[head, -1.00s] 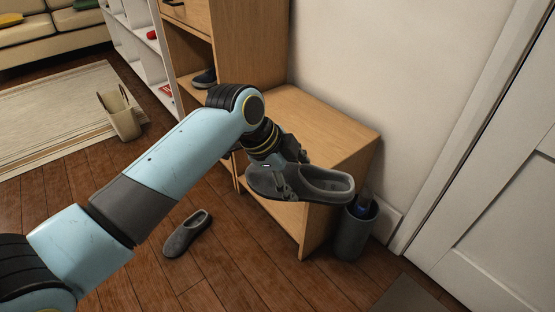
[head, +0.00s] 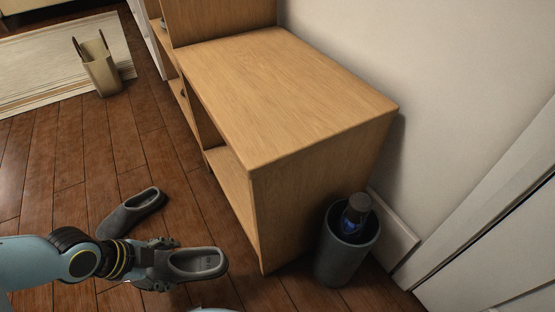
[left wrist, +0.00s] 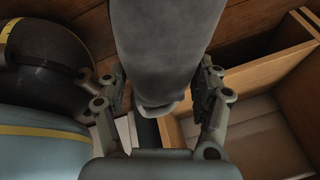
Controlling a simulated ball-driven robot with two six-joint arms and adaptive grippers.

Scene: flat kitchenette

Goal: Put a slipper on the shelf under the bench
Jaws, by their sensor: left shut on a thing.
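A grey slipper (head: 197,262) is held in my left gripper (head: 165,262), low in front of the bench in the head view. In the left wrist view the held slipper (left wrist: 165,45) fills the upper middle, between the two fingers of my left gripper (left wrist: 165,95). A second grey slipper (head: 132,212) lies on the floor just behind the gripper. The wooden bench (head: 290,90) stands to the right, with its open front facing left; the shelf under it (head: 232,190) shows partly. The held slipper is outside the bench, apart from it. My right gripper is not in view.
A dark bin (head: 345,255) with a blue-labelled bottle (head: 355,215) stands at the bench's right end, by the wall. A beige basket (head: 100,68) stands on the edge of the rug (head: 40,65). The wooden floor left of the bench is mostly clear.

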